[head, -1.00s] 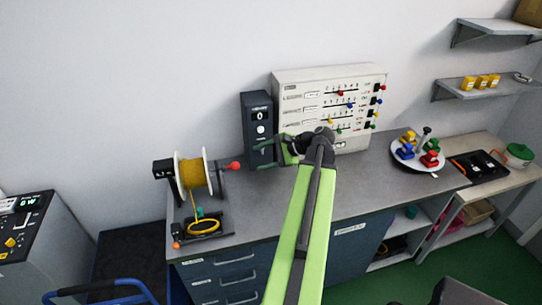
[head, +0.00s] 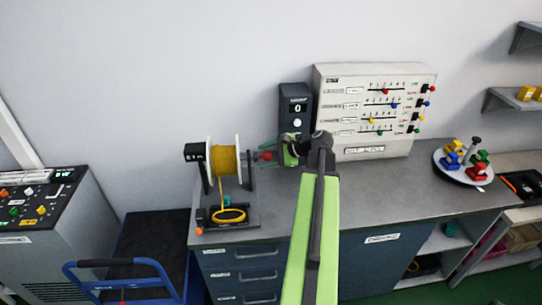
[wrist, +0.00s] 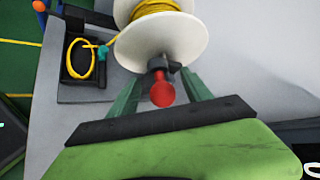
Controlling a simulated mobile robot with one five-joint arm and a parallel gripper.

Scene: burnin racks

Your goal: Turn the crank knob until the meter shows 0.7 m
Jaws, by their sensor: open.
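The red crank knob (head: 265,156) sticks out to the right of the spool stand (head: 245,212), which holds a white spool of yellow cable (head: 224,160). In the wrist view the knob (wrist: 162,93) lies between the two green fingers of my gripper (wrist: 162,80). The fingers are spread, with a gap visible on each side of the knob. In the head view my gripper (head: 277,150) is at the knob, partly hidden by my arm. The small dark meter (head: 194,152) is at the left of the spool; its reading is too small to tell.
A dark box showing 0 (head: 295,108) and a white slider panel (head: 375,110) stand behind my arm. A round tray (head: 447,165) with coloured pieces is at the right. A blue-handled cart (head: 125,265) and a console (head: 40,215) are at left. The bench's middle is clear.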

